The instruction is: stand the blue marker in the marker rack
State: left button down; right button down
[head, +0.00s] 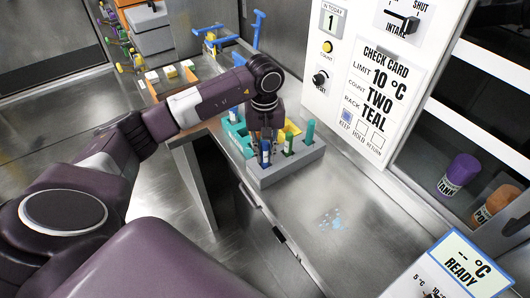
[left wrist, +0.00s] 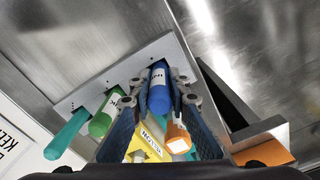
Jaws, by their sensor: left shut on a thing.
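The blue marker (head: 265,152) is upright at the near left end of the grey marker rack (head: 285,171). It also shows in the left wrist view (left wrist: 159,92), between my two fingers, with its far end at the rack's surface (left wrist: 90,89). How deep it sits in its hole I cannot tell. My left gripper (head: 265,136) is shut on the blue marker from above; in the left wrist view the fingers (left wrist: 160,88) lie on either side of it. A green marker (head: 289,141) and a teal marker (head: 308,132) stand in the same rack. My right gripper is out of view.
A teal holder (head: 234,133) stands just behind the rack, with yellow (left wrist: 146,142) and orange (left wrist: 177,137) labelled items close by my fingers. The control panel (head: 345,70) rises behind.

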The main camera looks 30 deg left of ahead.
pick_arm(q)
jog(key=shift+f, duration=0.35)
jog(key=shift+f, duration=0.1)
jog(key=shift+f+b, duration=0.15)
jog(key=shift+b, duration=0.15)
jog(key=c, duration=1.8)
grip_release()
